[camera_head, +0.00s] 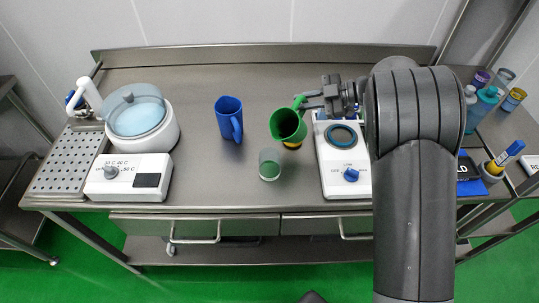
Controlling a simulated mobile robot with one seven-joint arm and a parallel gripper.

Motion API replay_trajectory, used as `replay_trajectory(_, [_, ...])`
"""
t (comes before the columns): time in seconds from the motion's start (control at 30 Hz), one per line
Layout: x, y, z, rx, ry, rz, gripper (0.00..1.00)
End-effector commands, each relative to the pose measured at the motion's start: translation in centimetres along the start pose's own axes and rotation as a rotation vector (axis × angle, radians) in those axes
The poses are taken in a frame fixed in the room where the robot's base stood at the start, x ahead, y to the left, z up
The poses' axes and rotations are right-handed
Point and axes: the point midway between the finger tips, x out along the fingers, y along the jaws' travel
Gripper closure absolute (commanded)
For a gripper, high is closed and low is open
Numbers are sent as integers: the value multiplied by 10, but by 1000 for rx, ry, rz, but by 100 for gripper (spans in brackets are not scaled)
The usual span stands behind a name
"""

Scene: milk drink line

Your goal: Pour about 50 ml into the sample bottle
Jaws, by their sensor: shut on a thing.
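My gripper (309,99) is shut on the handle of a green jug (287,126) and holds it above the steel table. The jug's open mouth faces the camera and it looks tilted towards the front left. A small clear bottle (269,166), likely the sample bottle, stands upright on the table just in front and to the left of the jug. It looks pale green with a whitish lower part; its fill level cannot be told. No stream shows between jug and bottle. The jug's inside looks plain green, and its contents cannot be made out.
A blue jug (229,118) stands left of the green one. A yellow-and-dark item (292,146) shows partly below the green jug. A white device with a round plate (342,136) stands right, beside my arm. A white water bath (141,118) and control box (128,178) stand left.

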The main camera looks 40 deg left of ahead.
Motion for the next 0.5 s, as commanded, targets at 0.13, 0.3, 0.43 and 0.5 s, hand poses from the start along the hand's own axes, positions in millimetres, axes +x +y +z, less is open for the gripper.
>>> replay_trajectory(0.13, [-2, 2, 8, 43, 30, 1, 100])
replay_trajectory(0.3, [-1, 2, 9, 56, 40, 0, 100])
replay_trajectory(0.43, [-1, 2, 8, 56, 39, 0, 100])
replay_trajectory(0.5, [-1, 2, 8, 55, 39, 0, 100])
